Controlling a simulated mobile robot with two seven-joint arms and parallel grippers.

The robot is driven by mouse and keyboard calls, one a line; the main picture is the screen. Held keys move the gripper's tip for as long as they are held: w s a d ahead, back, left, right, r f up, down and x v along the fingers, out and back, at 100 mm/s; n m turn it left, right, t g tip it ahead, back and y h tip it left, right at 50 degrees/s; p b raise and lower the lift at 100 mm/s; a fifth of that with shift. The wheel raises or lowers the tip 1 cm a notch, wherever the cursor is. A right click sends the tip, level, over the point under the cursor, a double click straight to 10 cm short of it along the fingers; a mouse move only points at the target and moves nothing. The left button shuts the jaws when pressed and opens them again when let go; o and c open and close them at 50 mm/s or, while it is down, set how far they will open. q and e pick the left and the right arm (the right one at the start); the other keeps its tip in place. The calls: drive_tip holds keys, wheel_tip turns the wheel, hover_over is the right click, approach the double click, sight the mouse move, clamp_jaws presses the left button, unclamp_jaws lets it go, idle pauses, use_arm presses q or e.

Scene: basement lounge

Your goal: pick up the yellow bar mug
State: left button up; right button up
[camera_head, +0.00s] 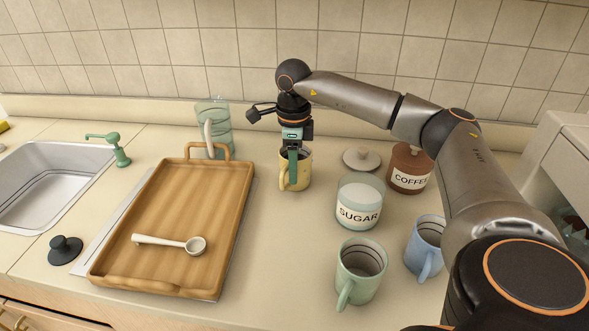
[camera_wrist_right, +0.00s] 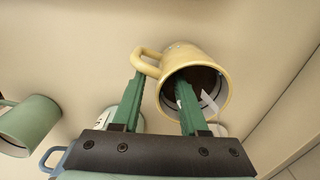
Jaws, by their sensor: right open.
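The yellow mug (camera_head: 303,178) stands upright on the counter below my right gripper in the head view, with its handle toward the front left. My right gripper (camera_head: 293,172) points down at its rim and hides part of it. In the wrist view the mug (camera_wrist_right: 187,56) is close, and my open right gripper (camera_wrist_right: 160,82) straddles its wall. One green finger is outside beside the handle, and the other reaches into the mouth. Whether the fingers touch the mug cannot be told. My left gripper is not in view.
A sugar jar (camera_head: 359,202), green mug (camera_head: 361,274), blue mug (camera_head: 425,248), coffee jar (camera_head: 409,168) and loose lid (camera_head: 362,159) stand to the right. A wooden tray (camera_head: 190,215) with a white scoop (camera_head: 170,243) lies left. A glass pitcher (camera_head: 214,125) is behind it.

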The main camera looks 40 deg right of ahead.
wheel_tip(320, 180, down, 2)
clamp_jaws()
idle(0.4)
drive_tip(key=shift+s+a, duration=0.1)
drive_tip(key=shift+s, duration=0.05)
idle(1.0)
